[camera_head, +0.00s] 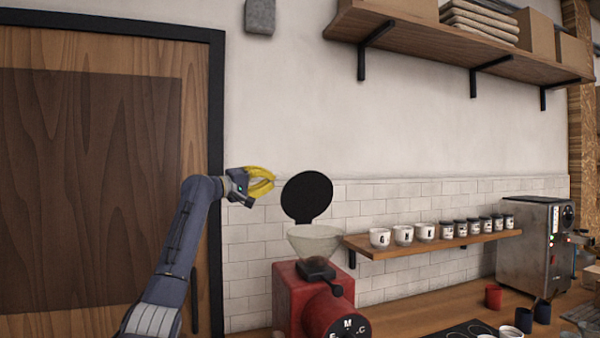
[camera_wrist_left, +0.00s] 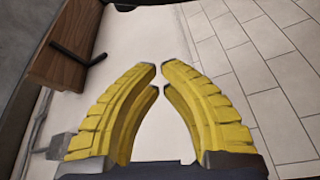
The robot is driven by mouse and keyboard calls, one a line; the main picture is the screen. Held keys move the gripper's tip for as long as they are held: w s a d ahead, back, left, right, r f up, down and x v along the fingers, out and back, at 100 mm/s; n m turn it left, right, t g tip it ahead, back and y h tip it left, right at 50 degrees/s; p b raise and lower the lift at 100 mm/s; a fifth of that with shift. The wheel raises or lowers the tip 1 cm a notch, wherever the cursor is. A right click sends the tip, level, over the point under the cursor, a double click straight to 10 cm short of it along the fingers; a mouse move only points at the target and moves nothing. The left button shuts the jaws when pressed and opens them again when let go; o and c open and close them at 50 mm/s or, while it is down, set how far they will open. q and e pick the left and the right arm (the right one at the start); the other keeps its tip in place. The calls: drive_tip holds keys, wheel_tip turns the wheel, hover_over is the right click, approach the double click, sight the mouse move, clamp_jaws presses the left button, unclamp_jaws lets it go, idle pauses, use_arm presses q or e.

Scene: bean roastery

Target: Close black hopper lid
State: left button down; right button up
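The black hopper lid (camera_head: 307,197) is a round disc that stands raised, tilted up above the back of the clear hopper (camera_head: 315,241). The hopper sits on the red grinder (camera_head: 306,300), and its mouth is uncovered. My left gripper (camera_head: 272,179) has yellow fingers and is in the air just left of the lid, near the height of its upper edge, apart from it. In the left wrist view the fingertips (camera_wrist_left: 160,68) nearly meet, with only a thin gap and nothing between them. The lid does not show in that view. My right gripper is not in view.
A wall shelf (camera_head: 440,243) with white cups and small dark jars runs right of the hopper. A metal machine (camera_head: 533,247) stands on the counter at far right. A high shelf (camera_head: 460,52) holds boxes. The wall around the gripper is clear.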

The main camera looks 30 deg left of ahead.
use_arm(q)
drive_tip(key=w+d+r, duration=0.3)
drive_tip(key=w+d, duration=0.3)
drive_tip(key=d, duration=0.1)
drive_tip(key=shift+h, duration=0.4)
idle(0.9)
idle(0.4)
